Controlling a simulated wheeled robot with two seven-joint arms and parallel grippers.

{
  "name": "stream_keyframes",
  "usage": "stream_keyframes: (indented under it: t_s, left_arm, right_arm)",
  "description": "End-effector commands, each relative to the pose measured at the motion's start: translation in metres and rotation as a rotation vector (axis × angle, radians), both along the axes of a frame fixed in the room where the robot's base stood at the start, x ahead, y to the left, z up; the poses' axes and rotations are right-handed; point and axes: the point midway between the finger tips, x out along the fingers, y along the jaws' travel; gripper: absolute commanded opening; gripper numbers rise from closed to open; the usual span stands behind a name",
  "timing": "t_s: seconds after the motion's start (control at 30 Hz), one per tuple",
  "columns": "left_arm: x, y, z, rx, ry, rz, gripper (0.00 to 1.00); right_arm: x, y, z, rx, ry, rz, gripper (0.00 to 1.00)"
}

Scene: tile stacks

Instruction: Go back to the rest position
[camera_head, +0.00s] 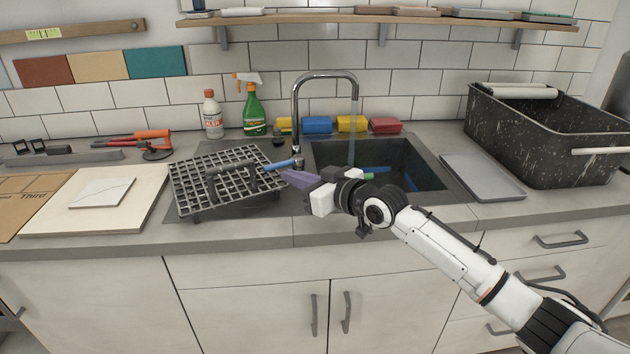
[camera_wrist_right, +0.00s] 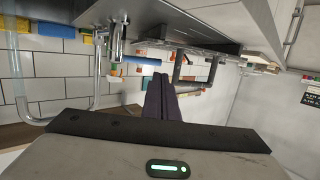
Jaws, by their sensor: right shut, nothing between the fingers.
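My right gripper (camera_head: 290,177) reaches in from the right, in front of the sink (camera_head: 432,184) and close to the right edge of the drying rack. Its purple fingers are shut with nothing between them. The fingers also show in the right wrist view (camera_wrist_right: 160,98), pressed together. My left gripper is not in view.
A faucet (camera_head: 326,76) rises behind the gripper. A black speckled tub (camera_head: 550,135) and grey tray (camera_head: 482,176) stand at the right. Bottles (camera_head: 253,110) and sponges (camera_head: 318,125) line the back wall. A white board (camera_head: 95,200) lies left. The space before the counter is clear.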

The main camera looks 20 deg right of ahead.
Motion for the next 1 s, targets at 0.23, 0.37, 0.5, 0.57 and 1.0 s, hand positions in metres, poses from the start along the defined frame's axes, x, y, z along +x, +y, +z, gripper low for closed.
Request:
stream_keyframes:
  t_s: [0.23, 0.37, 0.5, 0.57, 1.0]
  left_arm:
    - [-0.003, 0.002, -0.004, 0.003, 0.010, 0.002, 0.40]
    - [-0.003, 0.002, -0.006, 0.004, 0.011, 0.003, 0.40]
    - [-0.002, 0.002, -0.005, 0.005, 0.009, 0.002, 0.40]
    - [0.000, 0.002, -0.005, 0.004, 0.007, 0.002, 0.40]
    - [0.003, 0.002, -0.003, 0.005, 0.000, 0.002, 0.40]
  right_arm:
    - [-0.046, -0.007, 0.005, -0.003, 0.003, 0.000, 0.00]
    - [-0.063, -0.010, 0.009, -0.001, 0.003, 0.000, 0.00]
    - [-0.074, -0.011, 0.011, -0.001, 0.003, 0.000, 0.00]
    - [-0.076, -0.012, 0.012, -0.001, 0.004, -0.001, 0.00]
    - [-0.174, 0.031, -0.103, -0.112, 0.284, 0.009, 0.00]
